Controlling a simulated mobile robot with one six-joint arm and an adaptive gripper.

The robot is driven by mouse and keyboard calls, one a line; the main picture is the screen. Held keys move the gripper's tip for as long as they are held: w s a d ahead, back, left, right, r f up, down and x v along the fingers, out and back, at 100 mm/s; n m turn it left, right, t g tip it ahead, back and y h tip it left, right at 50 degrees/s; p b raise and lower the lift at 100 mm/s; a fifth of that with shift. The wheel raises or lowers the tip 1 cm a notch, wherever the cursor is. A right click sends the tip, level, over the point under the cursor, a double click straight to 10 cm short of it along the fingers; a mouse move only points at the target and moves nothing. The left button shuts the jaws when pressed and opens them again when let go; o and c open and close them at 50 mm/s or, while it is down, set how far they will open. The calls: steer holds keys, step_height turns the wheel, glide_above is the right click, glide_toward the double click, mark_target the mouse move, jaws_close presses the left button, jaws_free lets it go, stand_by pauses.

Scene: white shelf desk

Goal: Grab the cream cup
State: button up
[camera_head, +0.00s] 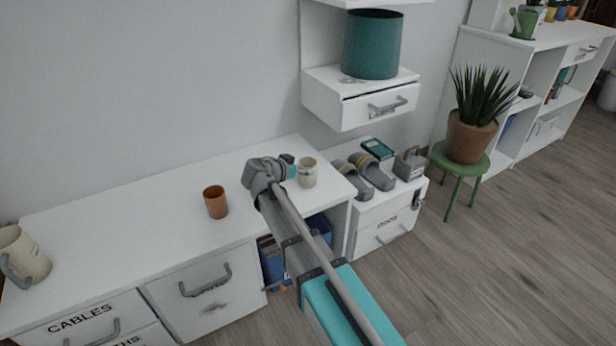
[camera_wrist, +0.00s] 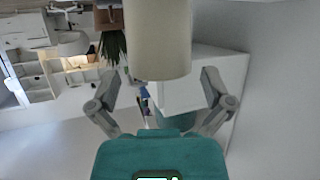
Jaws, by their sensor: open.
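The cream cup (camera_head: 307,173) stands upright on the white desk top, near its right end. My gripper (camera_head: 293,168) is just left of the cup in the head view, and its fingers are mostly hidden there by my wrist. In the wrist view the cream cup (camera_wrist: 158,38) fills the top middle, cut off by the frame edge. My gripper (camera_wrist: 161,82) is open, with one finger on each side and visible gaps to the cup. The cup lies ahead of the palm, in line with the space between the fingers; I cannot tell whether it is between the fingertips.
A brown cup (camera_head: 215,202) stands left of my arm on the desk (camera_head: 130,213). A larger cream mug (camera_head: 22,257) is at the far left. Grey slippers (camera_head: 366,174) lie on the lower cabinet at right. A wall shelf with a drawer (camera_head: 350,98) overhangs behind the cup.

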mark_target(313, 164)
steer(key=shift+b+x, duration=0.4)
steer(key=shift+x, duration=1.2)
steer(key=c, duration=1.1)
steer(key=shift+r, duration=0.25)
